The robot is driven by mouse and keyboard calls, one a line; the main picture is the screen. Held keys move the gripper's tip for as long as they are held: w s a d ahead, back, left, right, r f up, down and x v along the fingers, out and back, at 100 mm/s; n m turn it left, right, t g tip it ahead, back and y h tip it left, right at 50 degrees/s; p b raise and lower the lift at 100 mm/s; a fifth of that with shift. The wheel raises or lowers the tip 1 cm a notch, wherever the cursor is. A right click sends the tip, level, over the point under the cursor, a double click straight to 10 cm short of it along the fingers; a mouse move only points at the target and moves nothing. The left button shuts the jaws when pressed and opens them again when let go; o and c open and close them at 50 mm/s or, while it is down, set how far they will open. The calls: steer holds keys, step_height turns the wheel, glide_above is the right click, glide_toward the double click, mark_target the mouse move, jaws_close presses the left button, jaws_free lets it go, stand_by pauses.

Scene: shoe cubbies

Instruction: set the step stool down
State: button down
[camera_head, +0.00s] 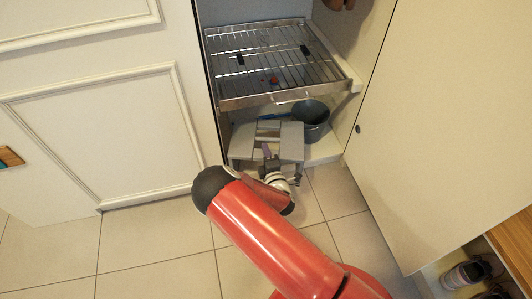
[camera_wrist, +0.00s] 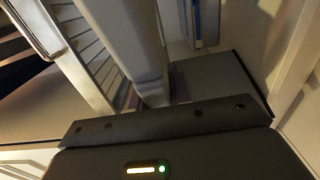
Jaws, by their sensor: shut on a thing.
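The grey step stool (camera_head: 292,139) stands or hangs at the bottom of the open cabinet, under the wire rack, in the head view. I cannot tell whether its feet touch the cabinet floor. My gripper (camera_head: 268,156) reaches in from the front and is shut on the stool's near middle part. In the wrist view a grey bar of the stool (camera_wrist: 137,40) runs down to my gripper (camera_wrist: 165,100). The fingertips are mostly hidden there by the gripper's dark body.
A dark grey bucket (camera_head: 312,120) stands right behind the stool. A wire rack (camera_head: 270,65) hangs close above. The open cabinet door (camera_head: 440,120) is at the right, with shoes (camera_head: 466,274) in a cubby at the lower right. The tiled floor (camera_head: 150,255) in front is clear.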

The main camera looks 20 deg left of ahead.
steer(key=c, duration=1.3)
jaws_free()
steer(key=shift+f, duration=0.1)
steer(key=p+v, duration=0.1)
steer(key=v, duration=1.1)
steer(key=shift+s, duration=0.1)
